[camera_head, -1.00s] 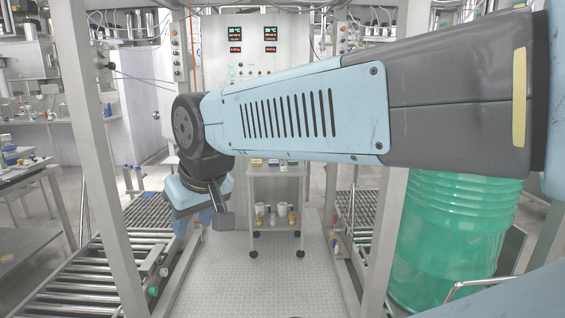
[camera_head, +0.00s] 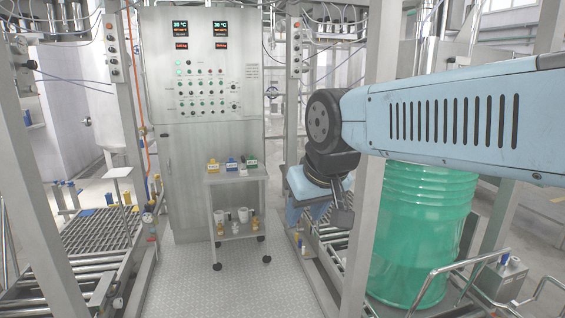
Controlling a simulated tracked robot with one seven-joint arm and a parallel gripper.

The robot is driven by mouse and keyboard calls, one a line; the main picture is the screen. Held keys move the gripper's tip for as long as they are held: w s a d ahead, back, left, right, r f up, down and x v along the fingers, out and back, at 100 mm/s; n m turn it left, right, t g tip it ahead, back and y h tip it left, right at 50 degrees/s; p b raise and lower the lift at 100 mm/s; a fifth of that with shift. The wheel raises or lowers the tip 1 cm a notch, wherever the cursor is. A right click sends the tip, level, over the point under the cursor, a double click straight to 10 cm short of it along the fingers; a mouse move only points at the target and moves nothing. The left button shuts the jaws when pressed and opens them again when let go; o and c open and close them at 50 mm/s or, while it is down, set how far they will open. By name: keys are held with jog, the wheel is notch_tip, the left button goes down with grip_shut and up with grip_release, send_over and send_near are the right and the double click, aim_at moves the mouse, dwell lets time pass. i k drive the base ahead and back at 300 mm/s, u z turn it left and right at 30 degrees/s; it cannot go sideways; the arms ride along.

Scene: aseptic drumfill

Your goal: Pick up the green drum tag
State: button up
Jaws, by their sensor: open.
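The green drum tag (camera_head: 251,160) appears as a small green piece at the right of the top shelf of a small steel cart (camera_head: 236,178). It is small in the picture, and its exact shape is hard to tell. My gripper (camera_head: 325,205) hangs at the end of my arm, to the right of the cart and apart from it. It looks open and empty, though its fingertips are not clear.
A yellow tag (camera_head: 213,167) and a blue tag (camera_head: 231,164) sit left of the green one. White and yellow containers stand on the lower shelf. A control cabinet (camera_head: 203,110) stands behind. A large green drum (camera_head: 420,235) and frame posts are at right. The floor before the cart is clear.

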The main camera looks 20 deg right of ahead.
aim_at(252, 162)
jog(key=z, duration=0.4)
jog(key=i, duration=1.7)
jog(key=u, duration=0.95)
jog(key=i, duration=1.7)
jog(key=z, duration=0.1)
